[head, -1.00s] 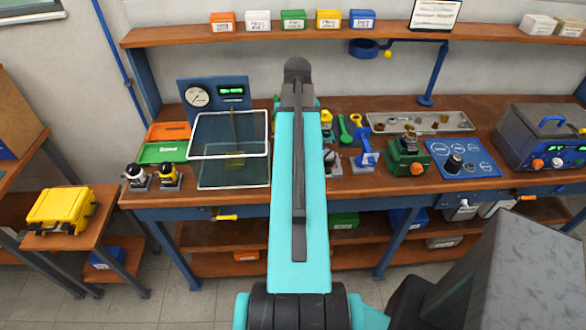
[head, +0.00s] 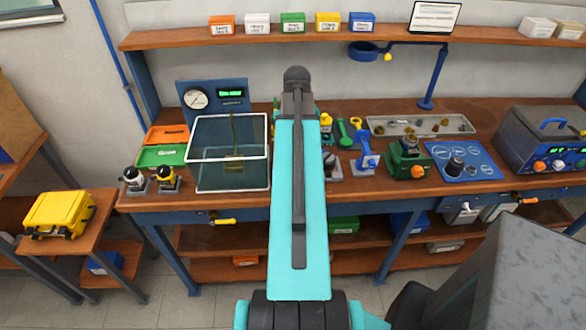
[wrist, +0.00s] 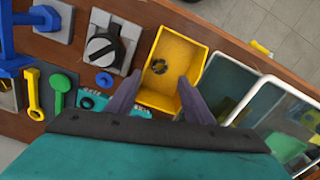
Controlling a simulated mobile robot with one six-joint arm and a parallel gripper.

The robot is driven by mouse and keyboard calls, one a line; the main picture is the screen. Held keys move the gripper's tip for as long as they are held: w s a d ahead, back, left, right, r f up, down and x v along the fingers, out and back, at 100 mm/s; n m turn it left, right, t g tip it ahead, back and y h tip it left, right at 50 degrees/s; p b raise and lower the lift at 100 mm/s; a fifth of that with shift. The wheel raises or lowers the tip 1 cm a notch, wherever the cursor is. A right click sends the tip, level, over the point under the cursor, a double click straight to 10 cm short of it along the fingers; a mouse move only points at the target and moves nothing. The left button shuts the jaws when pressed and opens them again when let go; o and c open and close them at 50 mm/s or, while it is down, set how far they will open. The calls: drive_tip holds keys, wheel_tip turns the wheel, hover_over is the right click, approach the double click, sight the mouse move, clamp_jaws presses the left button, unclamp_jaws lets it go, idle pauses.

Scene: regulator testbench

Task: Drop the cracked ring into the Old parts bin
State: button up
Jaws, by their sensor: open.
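In the wrist view a yellow bin (wrist: 181,54) stands on the bench with its open top facing me. A dark ring (wrist: 158,66) lies inside it, with a smaller dark piece beside it; I cannot make out a crack. My gripper (wrist: 160,98) is open and empty, its two dark fingers apart above the bin's near end. The ring is apart from both fingers. I see no readable label on the bin. In the head view my arm hides this bin, the ring and the gripper.
A blue ring (wrist: 104,79) and a teal mat (wrist: 98,101) lie left of the bin in the wrist view. A clear-walled box (head: 228,152) stands close on its other side. A dark knob block (wrist: 105,48), green tool (wrist: 60,88) and yellow tool (wrist: 33,92) are nearby.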

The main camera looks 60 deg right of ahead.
drive_tip(key=shift+r, duration=0.1)
wheel_tip(320, 180, up, 14)
drive_tip(key=p, duration=0.6)
drive_tip(key=shift+f, duration=0.2)
idle(0.3)
idle(0.5)
idle(0.4)
